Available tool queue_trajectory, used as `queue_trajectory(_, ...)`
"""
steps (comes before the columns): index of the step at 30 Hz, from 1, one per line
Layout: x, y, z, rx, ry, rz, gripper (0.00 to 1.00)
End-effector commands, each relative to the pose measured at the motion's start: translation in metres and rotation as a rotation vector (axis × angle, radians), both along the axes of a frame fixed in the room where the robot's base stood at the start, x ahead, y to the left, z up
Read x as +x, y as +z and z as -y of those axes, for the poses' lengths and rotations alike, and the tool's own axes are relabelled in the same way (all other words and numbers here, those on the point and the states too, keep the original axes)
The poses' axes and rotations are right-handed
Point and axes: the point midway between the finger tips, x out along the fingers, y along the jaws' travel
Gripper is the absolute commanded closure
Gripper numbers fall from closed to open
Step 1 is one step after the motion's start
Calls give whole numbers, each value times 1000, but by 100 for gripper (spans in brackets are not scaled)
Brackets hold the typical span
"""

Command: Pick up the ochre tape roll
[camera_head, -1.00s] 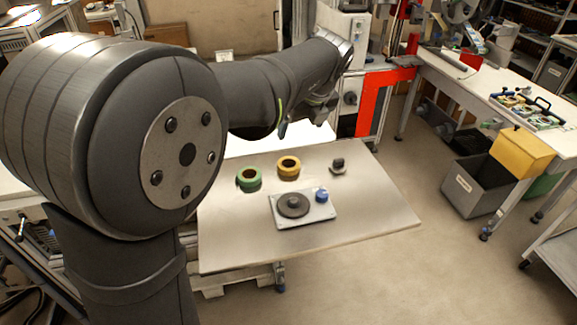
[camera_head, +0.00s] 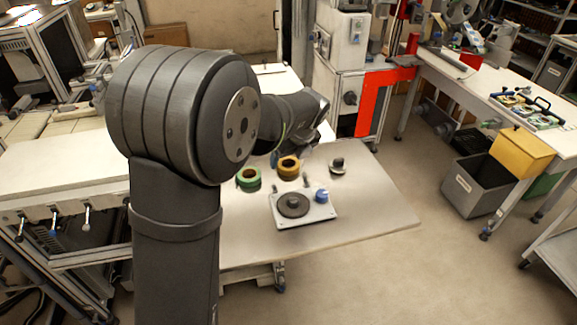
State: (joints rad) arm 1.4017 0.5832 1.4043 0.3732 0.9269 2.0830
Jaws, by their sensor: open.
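The ochre tape roll (camera_head: 287,172) lies flat on the grey table (camera_head: 370,215), just right of the green tape roll (camera_head: 249,184). My gripper (camera_head: 290,156) hangs from the wrist just behind and above the ochre roll in the picture. It is open and holds nothing. The fingers are small and dark and partly blend with the wrist, so their exact height over the roll cannot be told. The ochre roll's far edge is close to or partly covered by the gripper.
A light plate with a dark disc (camera_head: 293,205) and a blue knob (camera_head: 321,196) lies in front of the rolls. A small dark object (camera_head: 337,165) stands to the right. The table's right part is clear. My arm covers the table's left side.

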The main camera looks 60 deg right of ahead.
Motion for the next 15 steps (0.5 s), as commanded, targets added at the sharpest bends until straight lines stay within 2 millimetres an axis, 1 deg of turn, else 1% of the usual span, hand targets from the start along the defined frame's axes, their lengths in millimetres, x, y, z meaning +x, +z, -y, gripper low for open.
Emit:
queue_trajectory(1,2,-10,1,4,0,-1,15)
queue_trajectory(5,8,-25,5,2,1,0,15)
queue_trajectory(7,9,-28,6,0,0,0,15)
queue_trajectory(12,9,-28,6,0,0,0,15)
queue_trajectory(14,9,-28,6,0,0,0,25)
queue_trajectory(15,9,-28,6,0,0,0,33)
